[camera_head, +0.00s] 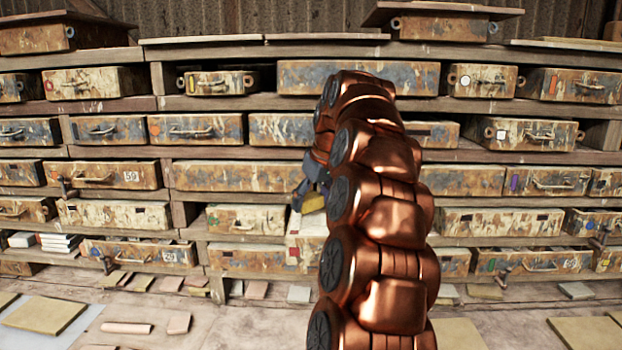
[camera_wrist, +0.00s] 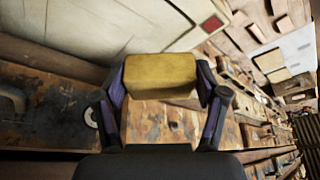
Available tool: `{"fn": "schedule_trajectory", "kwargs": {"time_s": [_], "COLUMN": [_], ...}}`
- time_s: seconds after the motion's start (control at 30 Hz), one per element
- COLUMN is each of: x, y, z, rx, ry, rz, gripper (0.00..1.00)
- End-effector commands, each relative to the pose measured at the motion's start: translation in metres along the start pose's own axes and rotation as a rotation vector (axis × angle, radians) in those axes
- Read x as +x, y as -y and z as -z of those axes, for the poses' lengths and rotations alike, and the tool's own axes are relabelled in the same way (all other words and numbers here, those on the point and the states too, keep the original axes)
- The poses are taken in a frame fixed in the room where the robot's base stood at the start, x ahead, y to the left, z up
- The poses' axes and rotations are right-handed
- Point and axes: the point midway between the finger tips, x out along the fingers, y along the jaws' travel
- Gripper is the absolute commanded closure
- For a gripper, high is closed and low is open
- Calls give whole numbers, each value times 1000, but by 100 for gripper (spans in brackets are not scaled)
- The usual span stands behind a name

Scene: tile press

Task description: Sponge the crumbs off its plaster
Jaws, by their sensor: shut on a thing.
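My gripper (camera_head: 308,192) is partly hidden behind my arm in the head view. In the wrist view my gripper (camera_wrist: 161,80) is shut on a yellow sponge (camera_wrist: 160,70), with one finger on each side. The sponge (camera_head: 313,203) shows as a small yellow patch in the head view. A pale, plaster-like surface (camera_head: 310,224) is just below it, partly hidden by my arm. A large pale surface (camera_wrist: 90,28) with a red square mark lies beyond the sponge in the wrist view. I cannot tell whether the sponge touches it. I cannot make out crumbs.
Wooden shelves hold many stained drawers and boxes, such as one at left (camera_head: 108,175). Some have protruding handles or taps. Loose tiles, including a large one (camera_head: 45,314), lie on the floor in front. White slabs (camera_head: 58,243) are stacked at lower left.

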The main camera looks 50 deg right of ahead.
Motion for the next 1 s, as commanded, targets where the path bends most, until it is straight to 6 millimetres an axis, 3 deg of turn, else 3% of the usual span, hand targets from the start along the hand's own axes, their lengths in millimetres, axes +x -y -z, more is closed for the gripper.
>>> {"fn": "schedule_trajectory", "kwargs": {"time_s": [0.43, 1.0], "x": [-38, -40], "y": [3, 3], "z": [18, 18], "rx": [-5, -5], "ry": [-1, 0], "rz": [1, 2], "gripper": [61, 61]}}
